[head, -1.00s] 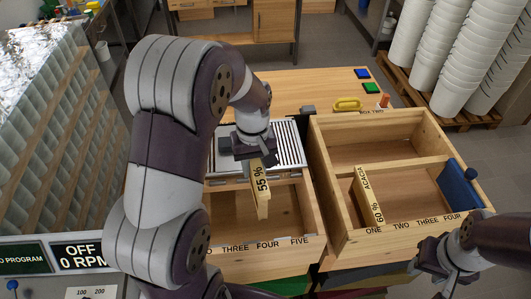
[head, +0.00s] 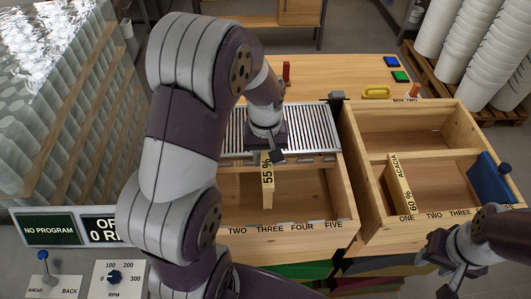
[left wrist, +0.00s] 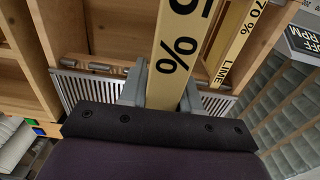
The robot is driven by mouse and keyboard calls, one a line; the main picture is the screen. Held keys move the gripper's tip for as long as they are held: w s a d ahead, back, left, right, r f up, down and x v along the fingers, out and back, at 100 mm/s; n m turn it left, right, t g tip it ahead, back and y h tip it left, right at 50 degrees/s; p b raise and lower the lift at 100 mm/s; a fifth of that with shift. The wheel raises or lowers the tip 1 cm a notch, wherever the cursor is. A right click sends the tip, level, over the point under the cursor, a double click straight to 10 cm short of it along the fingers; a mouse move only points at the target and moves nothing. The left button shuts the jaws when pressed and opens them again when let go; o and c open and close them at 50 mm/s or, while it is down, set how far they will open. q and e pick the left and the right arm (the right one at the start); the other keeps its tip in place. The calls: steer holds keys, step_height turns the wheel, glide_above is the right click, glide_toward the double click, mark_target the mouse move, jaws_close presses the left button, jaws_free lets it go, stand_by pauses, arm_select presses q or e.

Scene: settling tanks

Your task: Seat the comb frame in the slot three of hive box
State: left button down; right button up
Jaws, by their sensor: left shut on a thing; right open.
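The comb frame marked 55 % (head: 267,186) hangs from my left gripper (head: 267,152), which is shut on its upper part. In the head view it is over the open front compartment of the left hive box (head: 318,241), roughly in line with the label THREE on the front wall. I cannot tell its exact height over the slots. In the left wrist view the frame (left wrist: 178,50) stands between both fingers (left wrist: 160,88). My right gripper (head: 452,272) is open and empty at the front right, before the right box.
A frame marked 70 % LIME (left wrist: 240,35) is beside the held one. A metal grid (head: 312,130) covers the left box's rear. The right box (head: 395,237) holds an ACACIA 60 % frame (head: 398,184) and a blue panel (head: 488,178). A control panel (head: 50,228) is at left.

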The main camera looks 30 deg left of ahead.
arm_select(q)
steer(key=f+b, duration=0.2)
steer(key=f, duration=0.1)
steer(key=shift+w+d+f, duration=0.2)
steer(key=shift+d+f, duration=0.05)
steer(key=shift+d, duration=0.1)
steer(key=shift+f, duration=0.25)
steer(key=shift+s+a+f, duration=0.1)
steer(key=shift+a, duration=0.15)
steer(key=shift+d, duration=0.15)
steer(key=shift+p, duration=0.3)
stand_by(0.7)
step_height(320, 180, down, 13)
steer(key=b, duration=0.9)
stand_by(4.2)
